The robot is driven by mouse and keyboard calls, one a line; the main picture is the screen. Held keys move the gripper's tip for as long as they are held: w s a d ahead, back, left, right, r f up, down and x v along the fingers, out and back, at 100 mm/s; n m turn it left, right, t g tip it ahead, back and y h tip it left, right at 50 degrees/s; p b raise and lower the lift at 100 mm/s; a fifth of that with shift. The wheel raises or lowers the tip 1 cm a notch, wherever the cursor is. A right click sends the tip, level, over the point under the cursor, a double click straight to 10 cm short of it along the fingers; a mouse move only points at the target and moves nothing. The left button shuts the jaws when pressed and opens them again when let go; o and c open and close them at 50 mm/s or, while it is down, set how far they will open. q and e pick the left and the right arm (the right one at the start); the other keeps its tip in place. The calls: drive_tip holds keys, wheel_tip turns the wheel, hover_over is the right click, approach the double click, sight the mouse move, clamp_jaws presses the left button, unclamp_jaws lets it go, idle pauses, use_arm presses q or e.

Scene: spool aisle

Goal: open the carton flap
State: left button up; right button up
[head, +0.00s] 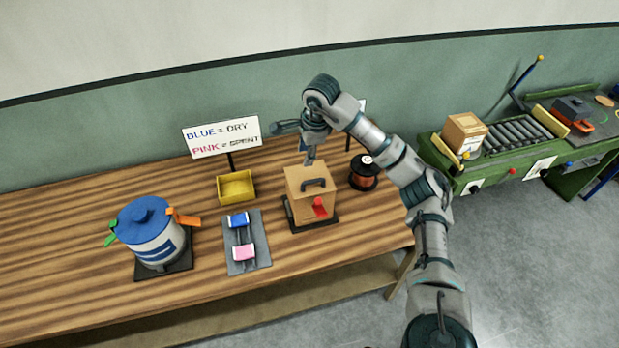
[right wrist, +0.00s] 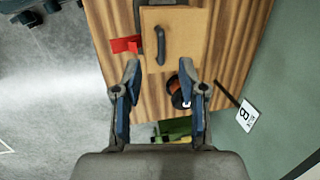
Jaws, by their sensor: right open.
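The tan carton (head: 297,209) stands on a dark base on the wooden table, with a dark handle (head: 314,183) on its upper face and a red tab (head: 320,207) at its front. The flap looks closed. In the right wrist view the carton (right wrist: 188,42) lies ahead of the fingers, with its handle (right wrist: 160,45) between their lines and the red tab (right wrist: 125,44) to the left. My right gripper (head: 311,156) is open and empty, above the back of the carton and apart from it; its fingers also show in the right wrist view (right wrist: 160,72). My left gripper is out of view.
A copper spool (head: 363,178) stands close right of the carton. Left are a grey plate (head: 235,262) with blue and pink blocks, a yellow tray (head: 222,198) and a lidded pot (head: 152,240). A sign (head: 222,137) stands behind. A green roller bench (head: 495,168) is at right.

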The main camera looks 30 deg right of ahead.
drive_tip(key=d+r+h, duration=0.1)
drive_tip(key=d, duration=0.3)
approach(312, 181)
drive_tip(key=x, duration=0.5)
drive_tip(key=d+p+x, duration=0.1)
drive_tip(key=x, duration=0.2)
drive_tip(key=shift+w+f, duration=0.2)
drive_tip(key=shift+f, duration=0.1)
drive_tip(key=shift+a+f, duration=0.1)
drive_tip(key=shift+a, duration=0.65)
drive_tip(key=c, duration=0.8)
clamp_jaws()
drive_tip(key=shift+d, duration=0.2)
